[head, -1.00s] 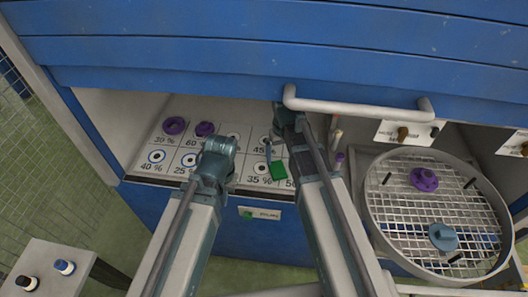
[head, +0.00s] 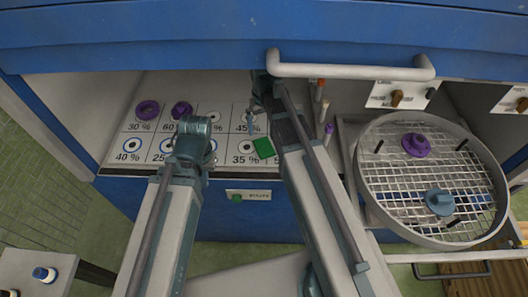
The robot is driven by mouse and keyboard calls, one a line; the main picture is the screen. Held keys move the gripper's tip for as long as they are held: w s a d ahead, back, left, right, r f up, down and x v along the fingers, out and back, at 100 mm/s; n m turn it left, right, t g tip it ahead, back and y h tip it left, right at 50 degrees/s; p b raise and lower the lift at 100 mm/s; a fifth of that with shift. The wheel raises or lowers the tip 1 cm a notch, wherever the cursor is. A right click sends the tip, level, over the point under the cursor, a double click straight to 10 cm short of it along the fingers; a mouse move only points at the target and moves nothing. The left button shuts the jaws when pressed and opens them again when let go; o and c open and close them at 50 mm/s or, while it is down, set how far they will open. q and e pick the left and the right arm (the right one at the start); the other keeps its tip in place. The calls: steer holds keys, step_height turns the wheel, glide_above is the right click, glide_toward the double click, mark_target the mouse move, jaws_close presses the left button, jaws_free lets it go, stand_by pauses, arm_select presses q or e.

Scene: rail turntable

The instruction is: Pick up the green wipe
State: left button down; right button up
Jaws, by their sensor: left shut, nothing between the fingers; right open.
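The green wipe (head: 264,148) lies on the white board of numbered spots, by the 35 % spot. It is flat and partly beside my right forearm. My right gripper (head: 252,122) points down over the board, just behind and left of the wipe. It is open and apart from the wipe; part of it is hidden by its own wrist. My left gripper (head: 192,130) is over the board's middle, left of the wipe. It is shut and empty, with its fingertips largely hidden by the wrist.
Purple pieces (head: 147,109) sit on the board's back left. A round mesh tray (head: 400,178) holding a purple and a blue piece stands right. A blue cabinet front (head: 180,45) with a white handle (head: 350,71) overhangs the board. Slim upright sticks (head: 328,134) stand right of my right arm.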

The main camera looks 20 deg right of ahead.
mark_target(263, 145)
arm_select(q)
steer(key=shift+f+b, duration=1.35)
steer(key=shift+f, duration=0.6)
arm_select(e)
steer(key=shift+f, duration=1.95)
steer(key=f+b, duration=0.5)
steer(key=shift+s+f, duration=0.2)
arm_select(q)
step_height(263, 145, down, 5)
steer(key=shift+f, duration=0.1)
arm_select(e)
steer(key=shift+r, duration=0.1)
steer(key=c, duration=1.4)
steer(key=shift+o, duration=0.2)
arm_select(q)
steer(key=shift+r, duration=0.2)
arm_select(e)
steer(key=shift+r, duration=0.2)
